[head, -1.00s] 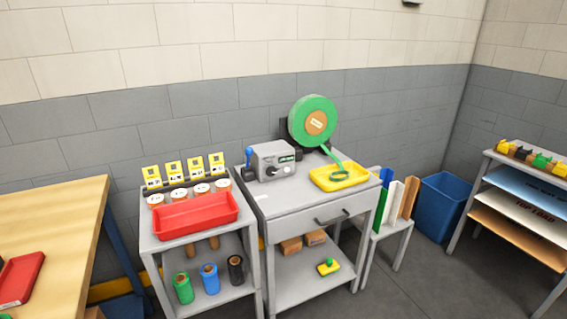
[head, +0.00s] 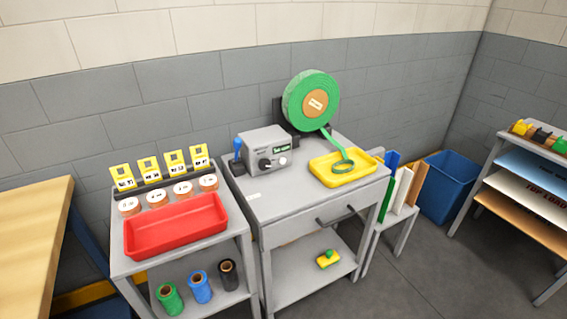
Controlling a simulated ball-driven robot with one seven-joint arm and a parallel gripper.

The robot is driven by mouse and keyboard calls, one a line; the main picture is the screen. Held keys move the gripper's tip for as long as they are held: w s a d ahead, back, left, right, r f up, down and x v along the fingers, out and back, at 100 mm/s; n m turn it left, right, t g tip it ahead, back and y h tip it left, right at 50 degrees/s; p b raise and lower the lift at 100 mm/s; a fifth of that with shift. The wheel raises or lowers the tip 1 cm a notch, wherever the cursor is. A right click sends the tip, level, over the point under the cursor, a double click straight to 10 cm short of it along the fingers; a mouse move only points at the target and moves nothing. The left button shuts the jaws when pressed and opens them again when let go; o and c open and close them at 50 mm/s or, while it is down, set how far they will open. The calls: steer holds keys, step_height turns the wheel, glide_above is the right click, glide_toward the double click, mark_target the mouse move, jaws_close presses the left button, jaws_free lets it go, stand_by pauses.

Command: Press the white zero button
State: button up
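A grey control box (head: 258,146) stands on the grey drawer cabinet top (head: 262,207) in the head view. Its front has a small dark display with green characters (head: 282,149), a black knob (head: 265,163) and a small pale round button (head: 283,161) to the right of the knob. I cannot read a label on that button. A blue-handled lever (head: 238,146) stands at the box's left side. My gripper is not in view.
A green tape roll (head: 296,101) stands behind the box, its strip trailing into a yellow tray (head: 326,178). A red tray (head: 152,243) sits on the left cart. A blue bin (head: 447,190) is at right. Floor is clear in the lower right.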

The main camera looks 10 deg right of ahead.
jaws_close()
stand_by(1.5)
